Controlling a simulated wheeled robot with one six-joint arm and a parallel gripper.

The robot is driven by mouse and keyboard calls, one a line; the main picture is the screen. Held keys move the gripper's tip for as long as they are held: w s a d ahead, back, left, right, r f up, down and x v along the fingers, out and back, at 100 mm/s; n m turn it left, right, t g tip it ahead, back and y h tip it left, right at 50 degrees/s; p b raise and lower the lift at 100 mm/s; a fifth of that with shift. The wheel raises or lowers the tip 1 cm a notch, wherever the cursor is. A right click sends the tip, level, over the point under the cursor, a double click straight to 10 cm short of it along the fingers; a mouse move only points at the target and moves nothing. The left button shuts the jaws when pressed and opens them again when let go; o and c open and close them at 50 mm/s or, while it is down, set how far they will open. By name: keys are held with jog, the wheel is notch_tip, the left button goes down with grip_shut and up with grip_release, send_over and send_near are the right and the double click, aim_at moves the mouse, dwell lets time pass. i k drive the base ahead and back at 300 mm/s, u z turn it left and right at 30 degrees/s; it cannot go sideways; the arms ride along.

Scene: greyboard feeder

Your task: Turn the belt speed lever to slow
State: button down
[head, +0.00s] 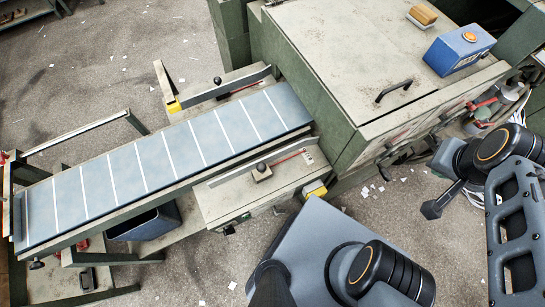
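The feeder belt (150,168) is a long blue-grey conveyor with white cross lines, running from lower left up to the green machine (345,75). A lever with a red handle (486,103) shows on the machine's right side; another red part sits lower on the same side, partly hidden. I cannot tell which one is the belt speed lever, or read any slow mark. My arm is at the right. A dark angular piece (432,209) at its end appears to be my gripper, apart from the machine; its fingers are not clear and I see nothing held.
A blue box with an orange button (458,50) and a wooden block (423,14) sit on the machine top. Side guides with black knobs (262,169) flank the belt. A blue bin (145,222) stands under it. Bare floor with paper scraps lies between machine and arm.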

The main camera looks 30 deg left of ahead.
aim_at(275, 211)
jog(key=u, duration=0.2)
jog(key=k, duration=1.45)
jog(key=u, duration=1)
jog(key=i, duration=0.5)
